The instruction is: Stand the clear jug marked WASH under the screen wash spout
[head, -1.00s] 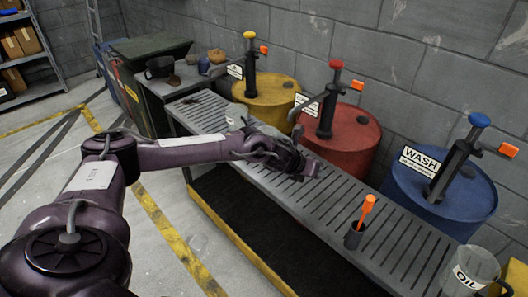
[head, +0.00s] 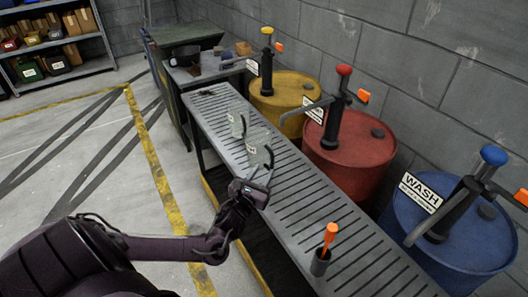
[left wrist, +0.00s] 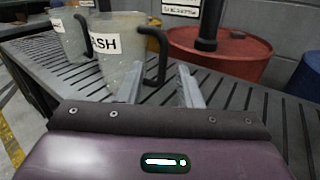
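The clear jug marked WASH (head: 257,146) stands upright on the slatted bench. In the left wrist view only "ASH" of its label shows on the jug (left wrist: 118,65), and its black handle (left wrist: 157,55) points right. My left gripper (head: 258,185) is low, just in front of this jug. Its two fingers (left wrist: 160,85) are apart and empty, with the handle appearing between or just beyond their tips; I cannot tell if they touch. The screen wash spout (head: 425,226) hangs from the blue-topped pump on the blue drum (head: 460,245) at right. My right gripper is out of view.
A second clear jug (head: 237,121) stands just behind, also in the left wrist view (left wrist: 66,35). Red (head: 345,165) and yellow (head: 287,100) drums line the wall.

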